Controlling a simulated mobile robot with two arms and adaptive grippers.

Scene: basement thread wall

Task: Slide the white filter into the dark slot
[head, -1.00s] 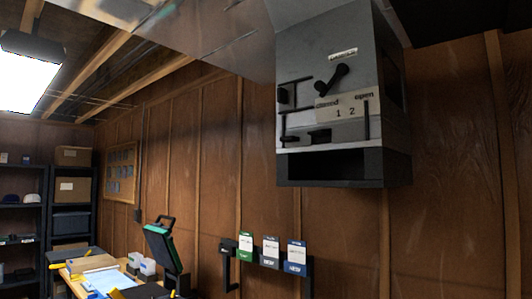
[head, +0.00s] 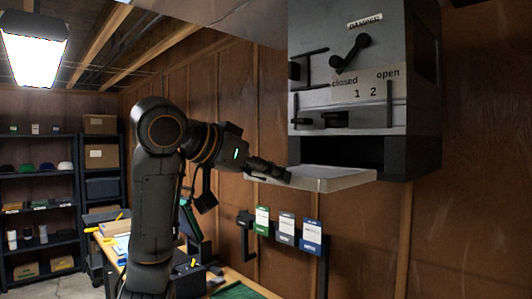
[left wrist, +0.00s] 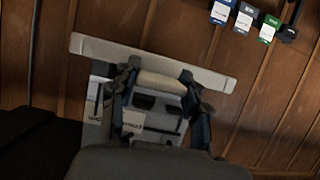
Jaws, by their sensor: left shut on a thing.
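The white filter (head: 325,180) is a flat, pale slab held roughly level in front of the grey wall unit. The dark slot (head: 395,155) is the wide opening at the bottom of that unit; the filter covers part of its lower left. I cannot tell whether the filter's far edge is inside it. My left gripper (head: 275,173) is shut on the filter's near side. In the left wrist view its fingers (left wrist: 160,88) close on a pale grip in the middle of the filter's long edge (left wrist: 95,48). My right gripper is not in view.
The grey unit (head: 330,25) carries a damper lever (head: 350,54) and a "closed/open 1 2" plate (head: 365,84) above the slot. Cards (head: 287,229) hang on the wooden wall below. A workbench (head: 255,290) and shelves (head: 40,205) stand at the left.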

